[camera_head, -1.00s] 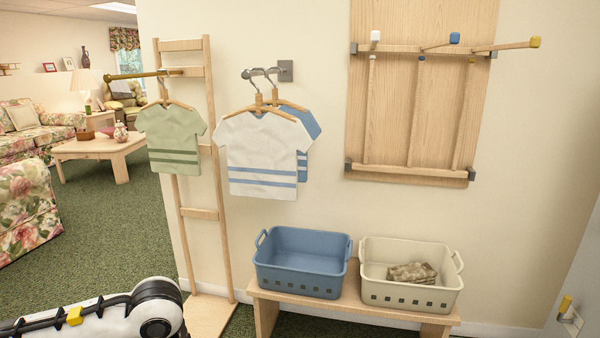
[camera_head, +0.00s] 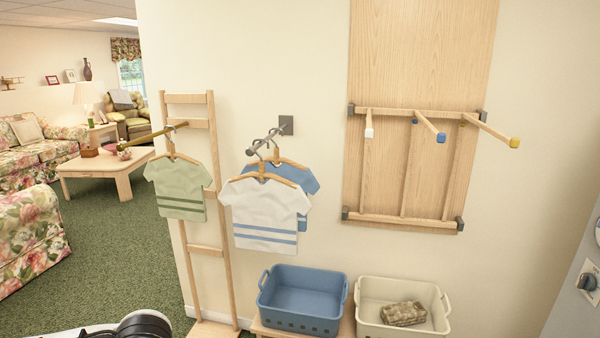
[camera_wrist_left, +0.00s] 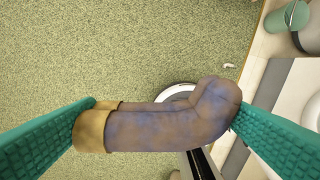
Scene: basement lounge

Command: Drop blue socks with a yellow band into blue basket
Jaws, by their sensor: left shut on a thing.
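The blue socks with a yellow band (camera_wrist_left: 165,128) are in the left wrist view, held lengthwise between the two teal fingers of my left gripper (camera_wrist_left: 158,127). The yellow band is at the left finger and the toe end at the right finger. Green carpet shows below them. The blue basket (camera_head: 303,325) stands on the bench in the head view, and its visible inside is empty. Only part of my left arm shows at the bottom left of the head view; its gripper is outside that view. My right gripper is in neither view.
A cream basket (camera_head: 445,328) with a folded patterned cloth (camera_head: 403,314) stands right of the blue basket. Small shirts hang above on pegs, with a wooden ladder rack (camera_head: 227,275) at left. A wooden panel with pegs (camera_head: 412,60) hangs on the wall.

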